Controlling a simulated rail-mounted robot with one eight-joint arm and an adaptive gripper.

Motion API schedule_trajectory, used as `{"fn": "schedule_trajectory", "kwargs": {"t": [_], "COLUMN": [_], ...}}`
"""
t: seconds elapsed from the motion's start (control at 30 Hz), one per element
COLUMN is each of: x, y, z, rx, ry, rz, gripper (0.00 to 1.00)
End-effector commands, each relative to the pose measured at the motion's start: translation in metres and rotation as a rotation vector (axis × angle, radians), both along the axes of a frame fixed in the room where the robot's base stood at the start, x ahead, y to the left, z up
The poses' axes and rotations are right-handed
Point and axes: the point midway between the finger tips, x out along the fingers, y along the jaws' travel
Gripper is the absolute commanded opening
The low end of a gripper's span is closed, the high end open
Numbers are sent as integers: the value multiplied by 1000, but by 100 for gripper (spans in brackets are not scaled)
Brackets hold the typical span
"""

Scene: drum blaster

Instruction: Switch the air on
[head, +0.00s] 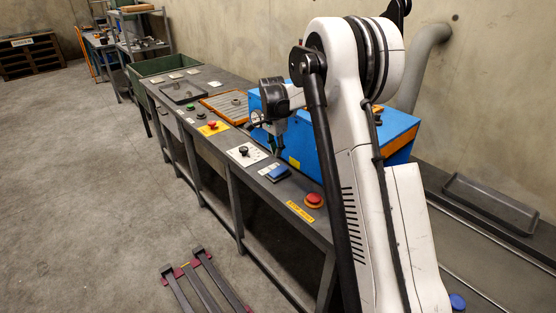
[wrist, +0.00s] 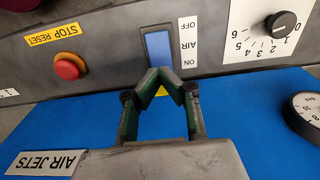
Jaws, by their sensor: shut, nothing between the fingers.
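The AIR switch is a blue rocker in a grey frame on the dark panel (head: 278,173); it also shows in the wrist view (wrist: 159,46). A white strip (wrist: 188,43) beside it reads OFF at the far end and ON at the near end. My gripper (wrist: 160,74) is shut and empty, its fingertips together at the near, ON end of the switch and overlapping its edge in the picture. I cannot tell whether they touch it. In the head view my gripper (head: 275,150) points down just behind the switch. Which way the rocker is tilted is unclear.
A red button (wrist: 68,66) with a STOP RESET label is left of the switch in the wrist view. A black knob (wrist: 280,24) with a number scale is right.

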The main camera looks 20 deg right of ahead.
Motion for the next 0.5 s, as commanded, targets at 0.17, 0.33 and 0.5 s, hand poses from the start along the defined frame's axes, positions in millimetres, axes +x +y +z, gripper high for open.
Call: {"fn": "schedule_trajectory", "kwargs": {"t": [0.17, 0.33, 0.5], "x": [-1, -2, -3], "y": [6, 9, 10], "z": [35, 57, 67], "rx": [0, 0, 0], "ry": [0, 0, 0], "rz": [1, 1, 1], "gripper": [0, 0, 0]}}
